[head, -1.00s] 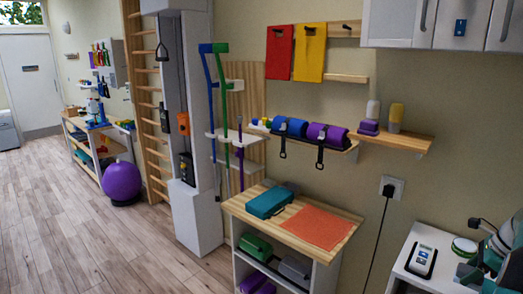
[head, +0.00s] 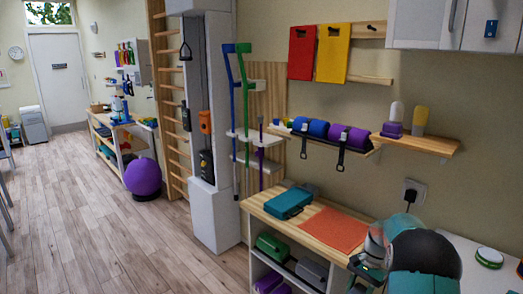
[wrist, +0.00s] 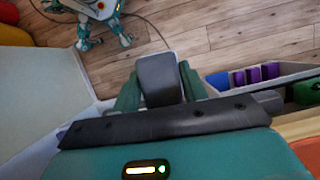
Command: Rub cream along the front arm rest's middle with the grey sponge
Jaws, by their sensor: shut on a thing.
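In the wrist view, my gripper (wrist: 158,85) is shut on a dark grey block, which looks like the grey sponge (wrist: 158,76). The green fingers press on its left and right sides. The sponge is held up in the air, with the wooden floor beyond it. In the head view, my teal arm shows at the lower right, in front of the right end of the wooden-topped cabinet; I cannot make out the sponge there.
A purple ball (head: 143,177) stands by the wall bars.

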